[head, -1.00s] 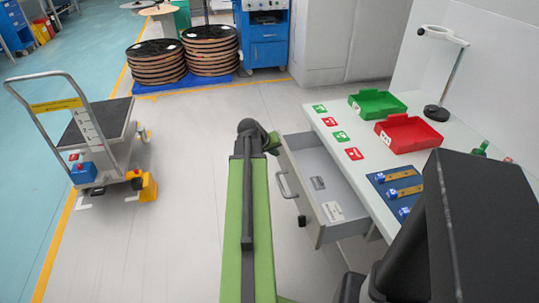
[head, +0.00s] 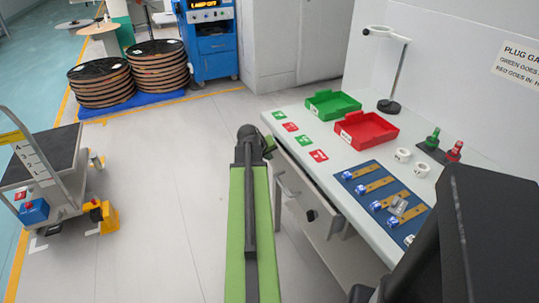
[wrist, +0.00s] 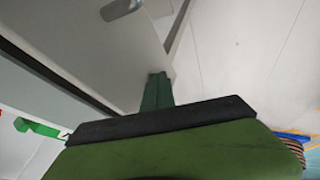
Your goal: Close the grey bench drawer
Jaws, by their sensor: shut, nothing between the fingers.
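The grey bench drawer (head: 318,203) is under the front edge of the white bench. It stands slightly open, with a narrow dark gap between its front and the bench edge. Its bar handle (head: 286,186) faces left. In the wrist view the drawer front (wrist: 95,45) fills the upper left, with part of the handle (wrist: 120,8) at the top. My gripper (head: 268,146) is at the drawer's far end, partly hidden by my arm. Its green fingers (wrist: 157,92) are shut and empty, close against the drawer front's edge; I cannot tell whether they touch.
The bench top (head: 330,150) holds a green tray (head: 332,104), a red tray (head: 366,130), coloured cards and a blue mat (head: 365,182) with connectors. A trolley (head: 50,165) stands at left. Cable reels (head: 100,85) and a blue cabinet (head: 211,45) are behind. The floor between is clear.

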